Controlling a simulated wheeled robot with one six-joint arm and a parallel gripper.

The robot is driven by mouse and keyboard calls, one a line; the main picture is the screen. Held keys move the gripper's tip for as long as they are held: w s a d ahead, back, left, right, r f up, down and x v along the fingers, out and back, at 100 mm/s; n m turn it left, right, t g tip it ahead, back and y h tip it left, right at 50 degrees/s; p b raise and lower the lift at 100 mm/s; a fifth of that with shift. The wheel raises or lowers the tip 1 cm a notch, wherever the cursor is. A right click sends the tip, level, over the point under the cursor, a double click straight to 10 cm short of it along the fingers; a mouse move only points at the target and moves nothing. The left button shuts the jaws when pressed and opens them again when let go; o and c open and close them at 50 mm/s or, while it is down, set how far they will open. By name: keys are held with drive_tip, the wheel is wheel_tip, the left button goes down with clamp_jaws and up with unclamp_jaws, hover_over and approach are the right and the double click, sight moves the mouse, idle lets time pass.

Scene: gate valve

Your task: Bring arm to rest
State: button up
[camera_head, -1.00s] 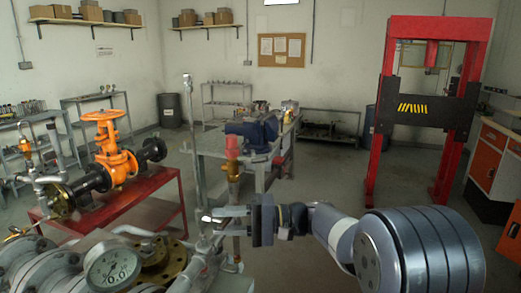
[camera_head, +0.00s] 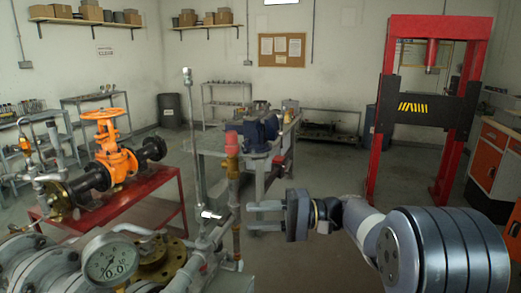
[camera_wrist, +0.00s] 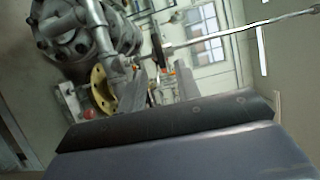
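My gripper (camera_head: 250,216) reaches left from my arm at the lower middle of the head view. Its two fingers are apart with nothing seen between them. The fingertips lie just right of the upright brass and steel pipe (camera_head: 235,190) with a red cap, and look clear of it. In the wrist view my gripper (camera_wrist: 160,80) shows two spread fingers pointing toward grey pipework (camera_wrist: 105,40). An orange gate valve (camera_head: 113,155) with an orange handwheel (camera_head: 104,115) sits on a red stand (camera_head: 125,200) at left.
A round pressure gauge (camera_head: 108,258) and a brass flange (camera_head: 158,262) are at the lower left. A thin upright rod (camera_head: 194,130) stands left of my gripper. A workbench (camera_head: 215,145) with a blue vise is behind. A red press frame (camera_head: 385,110) stands at right. Open floor lies between.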

sight(228, 217)
drive_tip(key=a, duration=0.2)
drive_tip(key=a+p, duration=0.1)
drive_tip(key=a, duration=0.4)
drive_tip(key=shift+s+r+p, duration=0.15)
drive_tip(key=shift+s+p, duration=0.1)
drive_tip(key=shift+p, duration=0.05)
drive_tip(key=shift+a+n, duration=0.3)
drive_tip(key=shift+n, duration=0.1)
drive_tip(key=shift+d+n+h, duration=0.15)
drive_tip(key=shift+n+h, duration=0.35)
drive_tip(key=shift+n, duration=0.5)
drive_tip(key=n+t+h, duration=0.1)
drive_tip(key=n, duration=0.2)
drive_tip(key=shift+r+n+h, duration=0.1)
drive_tip(key=shift+n+h, duration=0.2)
drive_tip(key=shift+s, duration=0.1)
